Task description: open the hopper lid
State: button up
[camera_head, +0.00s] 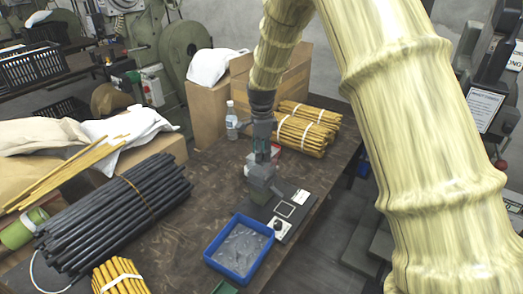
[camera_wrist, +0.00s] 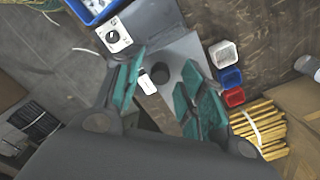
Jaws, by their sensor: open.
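My gripper (camera_head: 262,152) is above the right part of the workbench, over a grey machine (camera_head: 262,187) on a dark base plate. In the wrist view my gripper (camera_wrist: 163,68) has its two teal-padded fingers apart, with nothing held between them. A light grey panel (camera_wrist: 187,55) of the machine lies beyond the fingertips, with a dark round shape (camera_wrist: 160,73) in the gap. I cannot tell whether this is the hopper lid or a knob on it, or whether a finger touches it. My gripper hides part of the machine in the head view.
A control box with a black dial (camera_wrist: 113,37) sits close to the left finger. A blue tray of grey parts (camera_head: 240,247) stands in front. Small white, blue and red bins (camera_wrist: 231,76) are right.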

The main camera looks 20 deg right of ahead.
jog(key=shift+w+f, duration=0.15)
jog(key=shift+c, duration=0.8)
jog(key=shift+s+r, duration=0.2)
jog(key=c, duration=0.3)
grip_shut()
jog(key=shift+d, duration=0.15)
